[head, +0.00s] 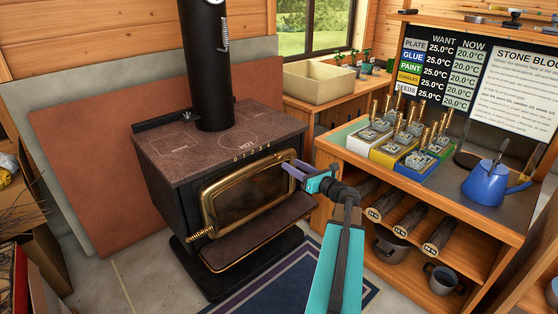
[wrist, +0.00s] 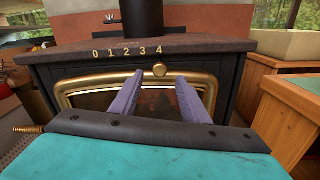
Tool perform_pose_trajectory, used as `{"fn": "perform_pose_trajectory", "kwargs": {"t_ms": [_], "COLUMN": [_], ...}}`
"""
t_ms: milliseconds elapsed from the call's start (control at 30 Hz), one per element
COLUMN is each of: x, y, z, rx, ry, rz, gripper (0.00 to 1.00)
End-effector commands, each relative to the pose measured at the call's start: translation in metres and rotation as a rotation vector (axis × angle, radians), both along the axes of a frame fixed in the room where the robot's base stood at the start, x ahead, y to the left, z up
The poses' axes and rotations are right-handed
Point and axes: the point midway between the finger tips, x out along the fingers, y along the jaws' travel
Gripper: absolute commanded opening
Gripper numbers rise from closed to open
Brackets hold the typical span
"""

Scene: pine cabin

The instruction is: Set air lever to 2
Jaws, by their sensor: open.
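The black wood stove (head: 165,190) stands on the floor, with a brown stone top and a gold-framed glass door (head: 235,195). The air scale 0 to 4 (wrist: 128,51) is marked on the top's front edge. The air lever's round brass knob (wrist: 159,70) shows in the wrist view just below the 4. My gripper (wrist: 161,78) is open, its two purple fingers pointing at the stove front with the knob between their tips in the picture. I cannot tell whether they touch it. In the head view my gripper (head: 292,168) is at the door's upper right corner.
A wooden shelf unit (head: 440,205) with small brass-posted blocks, a blue kettle (head: 487,182) and logs stands to the right. A coiled door handle (head: 200,234) sticks out at the stove's lower left. A black flue (head: 207,60) rises from the stove top.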

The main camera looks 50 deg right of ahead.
Motion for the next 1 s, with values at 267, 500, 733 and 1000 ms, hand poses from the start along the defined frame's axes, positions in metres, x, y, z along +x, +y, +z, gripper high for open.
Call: {"fn": "perform_pose_trajectory", "kwargs": {"t_ms": [267, 500, 733, 1000], "x": [0.042, 0.071, 0.082, 0.082], "y": [-0.004, -0.006, -0.006, -0.006], "z": [-0.001, -0.001, 0.0, 0.0], "rx": [-0.001, -0.001, -0.001, -0.001], "ry": [0.0, 0.0, 0.0, 0.0], "rz": [0.002, 0.0, 0.0, -0.001], "gripper": [0.42, 0.42, 0.42, 0.42]}}
